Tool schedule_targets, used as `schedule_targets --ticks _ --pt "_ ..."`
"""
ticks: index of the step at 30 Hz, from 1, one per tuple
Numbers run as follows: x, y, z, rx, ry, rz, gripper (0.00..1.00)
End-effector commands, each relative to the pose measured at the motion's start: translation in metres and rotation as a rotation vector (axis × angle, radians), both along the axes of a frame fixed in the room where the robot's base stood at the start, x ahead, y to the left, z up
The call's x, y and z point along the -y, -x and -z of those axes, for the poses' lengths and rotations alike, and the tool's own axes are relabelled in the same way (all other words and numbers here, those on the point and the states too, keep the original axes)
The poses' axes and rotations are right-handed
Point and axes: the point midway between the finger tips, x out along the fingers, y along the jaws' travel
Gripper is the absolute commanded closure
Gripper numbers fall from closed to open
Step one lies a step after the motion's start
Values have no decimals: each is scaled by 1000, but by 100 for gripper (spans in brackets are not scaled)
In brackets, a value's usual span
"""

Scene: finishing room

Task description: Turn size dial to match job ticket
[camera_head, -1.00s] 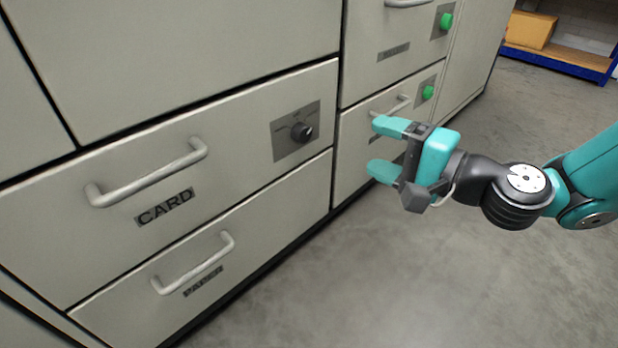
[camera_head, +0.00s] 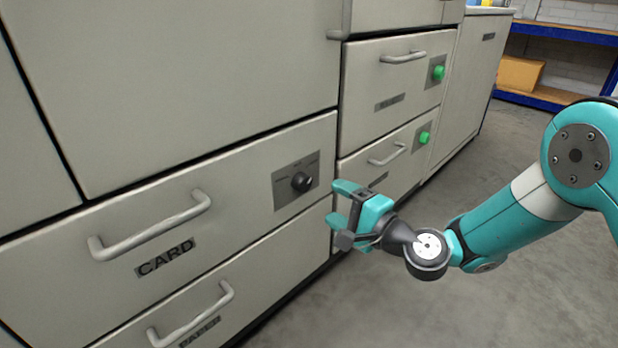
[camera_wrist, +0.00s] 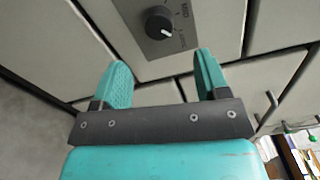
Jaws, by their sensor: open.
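The size dial (camera_head: 301,181) is a black round knob on a grey plate (camera_head: 283,194) at the right end of the CARD drawer front. In the wrist view the dial (camera_wrist: 159,23) shows a pale pointer mark, and lettering on its plate too small to read surely. My gripper (camera_head: 338,204) is open and empty, to the right of and a little below the dial, apart from it. In the wrist view the fingers (camera_wrist: 163,82) stand apart, with the dial beyond them. I see no job ticket that I can make out.
Drawer handles stick out nearby: the CARD handle (camera_head: 150,228), the PAPER handle (camera_head: 192,318) and others on the right cabinet (camera_head: 385,155). Green knobs (camera_head: 437,73) sit on the right drawers. Open concrete floor (camera_head: 400,315) lies to the right. A blue shelf with a box (camera_head: 520,73) stands behind.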

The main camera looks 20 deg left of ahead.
Motion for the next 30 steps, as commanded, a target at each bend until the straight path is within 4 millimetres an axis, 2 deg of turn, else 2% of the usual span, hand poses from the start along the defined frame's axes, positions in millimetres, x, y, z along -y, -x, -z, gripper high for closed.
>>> schedule_targets --ticks 3,10,15,24,25,30 --pt "-27 -9 3 8 -1 -4 32" --pt "-64 -25 4 5 -1 -4 32" --pt "-76 -31 3 1 1 -2 32" --pt "-78 -32 2 -1 2 0 32" --pt "-78 -32 2 -1 2 0 34" --pt "-78 -32 2 -1 2 0 73"
